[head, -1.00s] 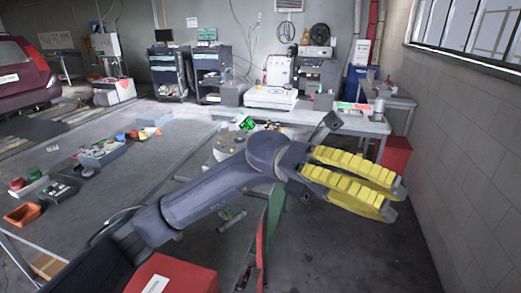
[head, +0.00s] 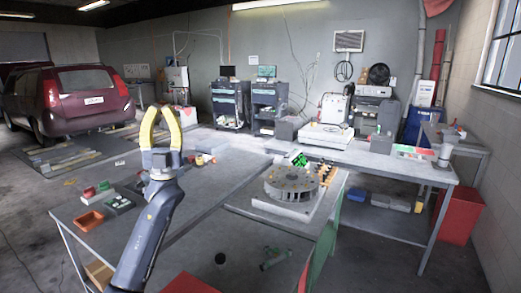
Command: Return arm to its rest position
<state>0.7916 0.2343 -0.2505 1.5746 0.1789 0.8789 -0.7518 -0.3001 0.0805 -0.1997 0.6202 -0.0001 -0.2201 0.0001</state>
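My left gripper (head: 159,108) has yellow-padded fingers and stands upright above the grey workbench (head: 205,205) at the left. Its fingers are apart, with a gap between them and nothing held. My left arm rises from the bottom edge of the head view to the gripper. The gripper covers part of the bench behind it. My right gripper is not in view.
A round grey fixture (head: 290,182) stands on the bench at right of centre, with a green part (head: 299,160) behind it. Orange bin (head: 90,221) and small parts lie at the left. A red cabinet (head: 459,215) stands at the right.

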